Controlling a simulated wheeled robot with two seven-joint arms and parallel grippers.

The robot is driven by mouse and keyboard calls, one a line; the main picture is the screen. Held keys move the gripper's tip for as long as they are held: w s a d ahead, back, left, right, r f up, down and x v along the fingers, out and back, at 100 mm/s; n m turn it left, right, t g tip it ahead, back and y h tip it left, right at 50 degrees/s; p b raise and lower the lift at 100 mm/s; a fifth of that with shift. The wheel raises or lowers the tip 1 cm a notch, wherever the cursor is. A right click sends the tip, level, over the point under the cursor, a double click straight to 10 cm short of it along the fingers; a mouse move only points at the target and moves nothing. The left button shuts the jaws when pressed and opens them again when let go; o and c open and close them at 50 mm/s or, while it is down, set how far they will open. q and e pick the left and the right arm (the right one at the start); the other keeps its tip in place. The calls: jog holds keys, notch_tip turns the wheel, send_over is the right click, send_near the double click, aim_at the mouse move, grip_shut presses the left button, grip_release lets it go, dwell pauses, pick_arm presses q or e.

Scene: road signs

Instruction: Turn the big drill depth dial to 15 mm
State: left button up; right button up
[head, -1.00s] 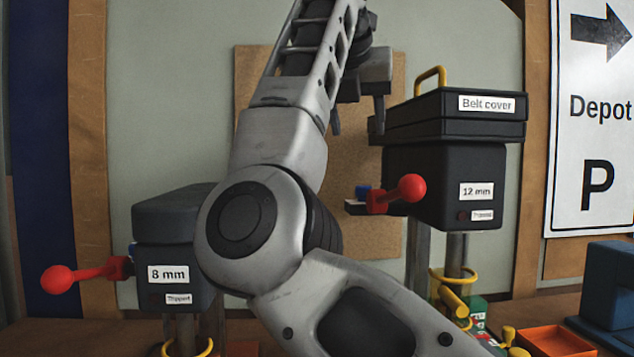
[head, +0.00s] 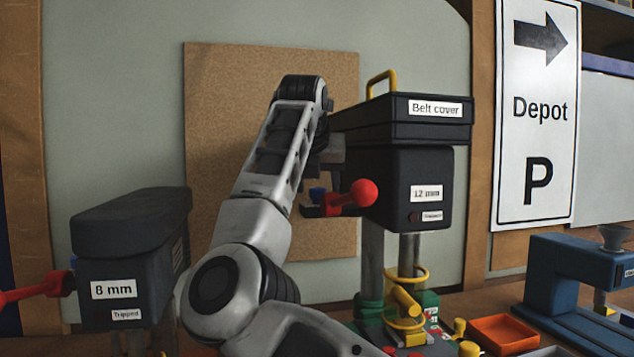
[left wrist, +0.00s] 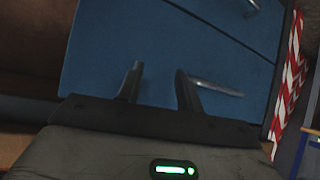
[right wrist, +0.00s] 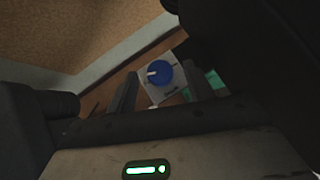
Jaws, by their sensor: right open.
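The big drill (head: 405,185) is a black head labelled "12 mm" under a box labelled "Belt cover", with a red-knobbed lever (head: 363,192). That gripper is open and empty, partly hidden behind my forearm in the head view. My left gripper (left wrist: 158,85) is open before blue drawers (left wrist: 190,45).
A smaller drill (head: 125,270) labelled "8 mm" stands at the left. Yellow guards and a green base (head: 430,300) lie below the big drill. An orange tray (head: 503,333) and a blue machine (head: 560,280) stand to the right. A cork board (head: 225,110) hangs behind.

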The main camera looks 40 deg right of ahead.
jog(key=shift+w+d+f, duration=0.25)
jog(key=shift+f, duration=0.1)
jog(key=c, duration=1)
jog(key=shift+o, duration=0.2)
jog(key=shift+r, duration=0.1)
